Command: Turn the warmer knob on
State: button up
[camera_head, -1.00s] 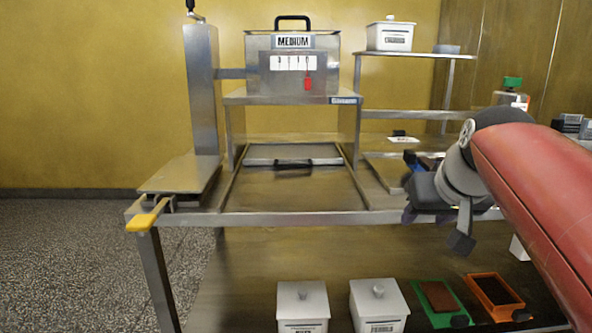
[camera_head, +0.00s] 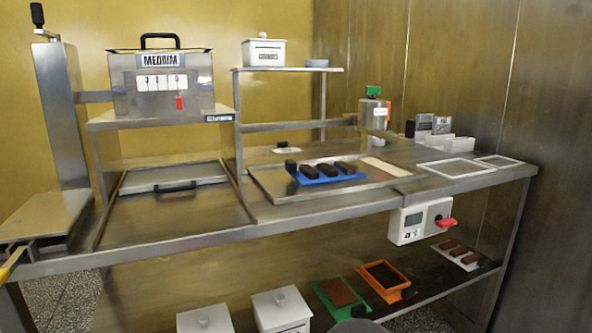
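A white control box (camera_head: 406,224) with a small display hangs under the front edge of the steel table at the right. A red knob (camera_head: 446,222) sticks out from its right side. It is the only knob-like part that I can make out on the box; any marking of its on or off position is too small to read. A steel canister (camera_head: 374,118) with a green top stands on the table above and behind the box.
A blue tray (camera_head: 327,177) with dark bars lies on a sheet on the steel table. White boxes (camera_head: 281,310), a green tray (camera_head: 340,294) and an orange tray (camera_head: 385,281) stand on the lower shelf. The space in front of the control box looks clear.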

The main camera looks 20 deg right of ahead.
aim_at(442, 223)
jog(key=i+l+z, duration=0.15)
jog(key=z, duration=1.3)
